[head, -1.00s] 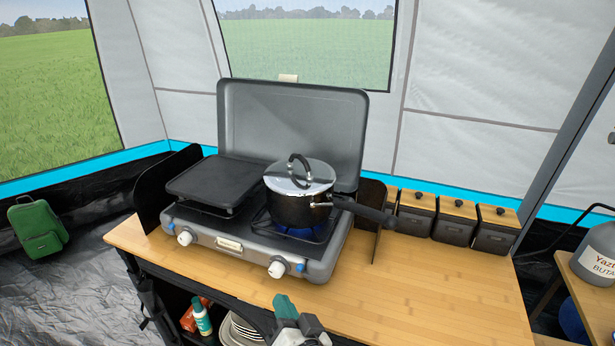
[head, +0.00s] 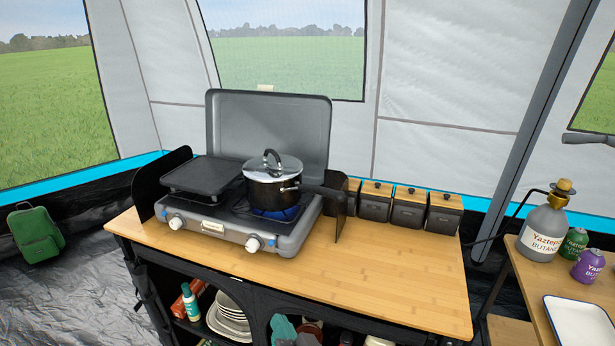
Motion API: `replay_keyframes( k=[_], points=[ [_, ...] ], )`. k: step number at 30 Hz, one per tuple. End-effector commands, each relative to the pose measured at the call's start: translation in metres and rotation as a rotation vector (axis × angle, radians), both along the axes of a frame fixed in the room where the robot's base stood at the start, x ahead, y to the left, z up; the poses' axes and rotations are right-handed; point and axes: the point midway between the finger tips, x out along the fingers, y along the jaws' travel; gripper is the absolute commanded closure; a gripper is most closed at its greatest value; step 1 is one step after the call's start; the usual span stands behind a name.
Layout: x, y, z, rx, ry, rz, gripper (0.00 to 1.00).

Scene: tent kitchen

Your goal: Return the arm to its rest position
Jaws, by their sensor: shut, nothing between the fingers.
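A two-burner stove (head: 292,239) stands on the wooden counter (head: 385,262). A lidded black pot (head: 262,191) sits over a lit blue flame, its handle pointing right. Gas bottles (head: 540,234) and a white tray (head: 582,326) stand on a right-hand table.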

Motion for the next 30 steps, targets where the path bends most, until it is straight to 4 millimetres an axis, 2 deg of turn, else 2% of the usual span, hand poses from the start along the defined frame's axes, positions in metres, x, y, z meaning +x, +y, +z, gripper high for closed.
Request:
replay_keyframes(
  k=[8, 11, 14, 19, 23, 26, 27, 30],
  points=[
    [-0.004, -0.043, -0.022, -0.085, 0.072, -0.07, 1.0],
    [-0.008, -0.065, -0.034, -0.133, 0.115, -0.103, 1.0],
    [-0.015, -0.09, -0.047, -0.187, 0.17, -0.136, 1.0],
    [-0.041, -0.147, -0.078, -0.308, 0.307, -0.193, 1.0],
    [-0.084, -0.206, -0.108, -0.436, 0.481, -0.219, 1.0],
    [-0.134, -0.25, -0.129, -0.534, 0.648, -0.203, 1.0],
    [-0.156, -0.264, -0.136, -0.567, 0.715, -0.185, 1.0],
    [-0.213, -0.293, -0.147, -0.636, 0.874, -0.116, 1.0]
  ],
)
